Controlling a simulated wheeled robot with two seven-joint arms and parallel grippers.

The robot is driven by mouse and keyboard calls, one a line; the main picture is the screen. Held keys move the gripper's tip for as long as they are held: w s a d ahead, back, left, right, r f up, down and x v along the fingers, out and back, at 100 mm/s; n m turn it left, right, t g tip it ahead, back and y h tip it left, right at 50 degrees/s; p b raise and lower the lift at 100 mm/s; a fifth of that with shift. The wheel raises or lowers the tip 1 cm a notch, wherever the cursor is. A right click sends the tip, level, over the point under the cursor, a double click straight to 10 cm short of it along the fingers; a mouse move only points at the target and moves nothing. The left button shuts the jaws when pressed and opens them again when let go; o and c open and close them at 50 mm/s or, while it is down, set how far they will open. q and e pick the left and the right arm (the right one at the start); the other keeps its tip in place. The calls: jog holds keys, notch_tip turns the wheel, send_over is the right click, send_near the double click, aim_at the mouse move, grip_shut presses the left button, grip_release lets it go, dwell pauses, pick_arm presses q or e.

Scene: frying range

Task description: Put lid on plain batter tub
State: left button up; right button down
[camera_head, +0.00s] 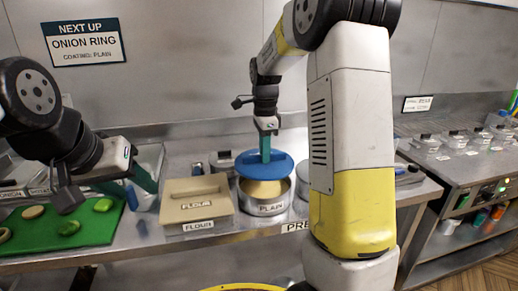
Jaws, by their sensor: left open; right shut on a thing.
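The plain batter tub (270,208) is a round metal tub labelled PLAIN, with pale yellow batter showing at its top. A blue round lid (282,168) is just above the tub, slightly tilted, with batter visible beneath its front edge. I cannot tell whether its back edge touches the rim. My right gripper (265,152) is shut on the lid from above. My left gripper (140,180) is open and empty at the left, above the counter between the green board and the flour box.
A beige lidded flour box (207,205) stands directly left of the tub. A green cutting board (92,229) with vegetable pieces lies at the far left. A wall sign (83,42) reads NEXT UP ONION RING, COATING: PLAIN. Another metal tub is partly hidden behind my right arm.

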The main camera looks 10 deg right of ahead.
jog(key=shift+f, duration=2.95)
jog(key=shift+f, duration=0.25)
jog(key=c, duration=1.3)
grip_release()
jog(key=shift+c, duration=0.2)
